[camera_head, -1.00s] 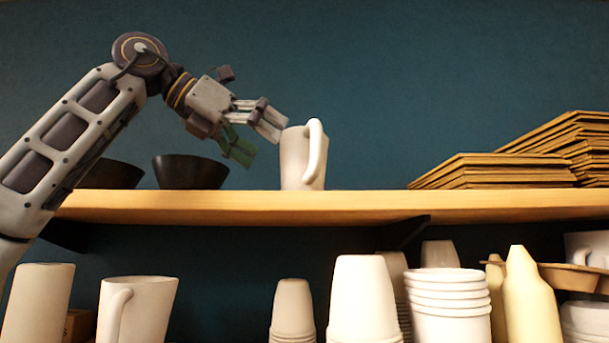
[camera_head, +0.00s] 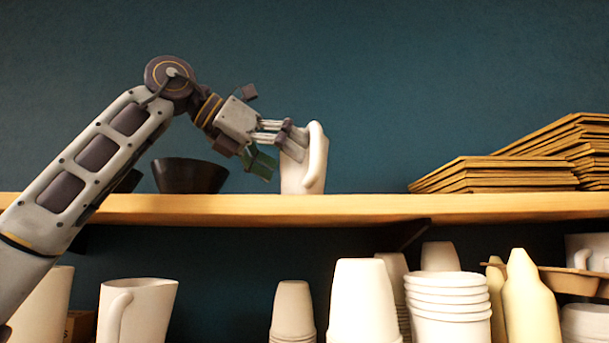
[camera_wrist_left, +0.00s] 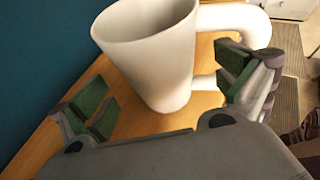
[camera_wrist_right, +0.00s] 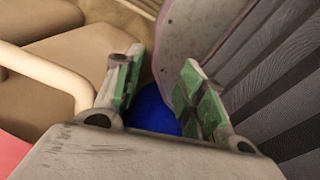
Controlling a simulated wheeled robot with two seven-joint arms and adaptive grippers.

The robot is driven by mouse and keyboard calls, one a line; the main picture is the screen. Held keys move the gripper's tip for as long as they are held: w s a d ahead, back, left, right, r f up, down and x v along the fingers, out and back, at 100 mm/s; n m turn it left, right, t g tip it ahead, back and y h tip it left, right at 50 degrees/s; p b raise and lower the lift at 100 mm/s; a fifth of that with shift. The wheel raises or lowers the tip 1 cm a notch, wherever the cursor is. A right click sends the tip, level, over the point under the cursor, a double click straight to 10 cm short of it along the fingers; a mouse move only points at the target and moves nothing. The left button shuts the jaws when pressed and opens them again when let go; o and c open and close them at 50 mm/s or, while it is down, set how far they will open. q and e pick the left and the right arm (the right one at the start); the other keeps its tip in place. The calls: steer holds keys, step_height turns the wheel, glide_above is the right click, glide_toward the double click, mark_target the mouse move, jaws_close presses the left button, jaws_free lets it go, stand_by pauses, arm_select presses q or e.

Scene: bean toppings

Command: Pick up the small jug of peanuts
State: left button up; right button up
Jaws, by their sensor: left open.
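A small white jug (camera_head: 315,165) with a handle stands upright on the wooden shelf (camera_head: 450,207). My left gripper (camera_head: 278,150) is open at the jug's left side, one finger overlapping its edge in the head view. In the left wrist view the jug (camera_wrist_left: 150,55) stands ahead between the two spread fingers, its handle on the right, near the right finger. I see its pale inner wall; no peanuts show. My right gripper (camera_wrist_right: 160,92) is open in the right wrist view, away from the shelf, with no jug near it.
A dark bowl (camera_head: 190,177) stands left of the jug; another is mostly behind my arm. Flat brown boxes (camera_head: 490,175) are stacked at right. White cups (camera_head: 365,300), a jug (camera_head: 140,310) and bottles (camera_head: 528,300) stand below. The shelf between jug and boxes is clear.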

arm_select(q)
steer(key=shift+x, duration=0.8)
steer(key=shift+s, duration=0.1)
steer(key=c, duration=1.3)
steer(key=shift+r, duration=0.2)
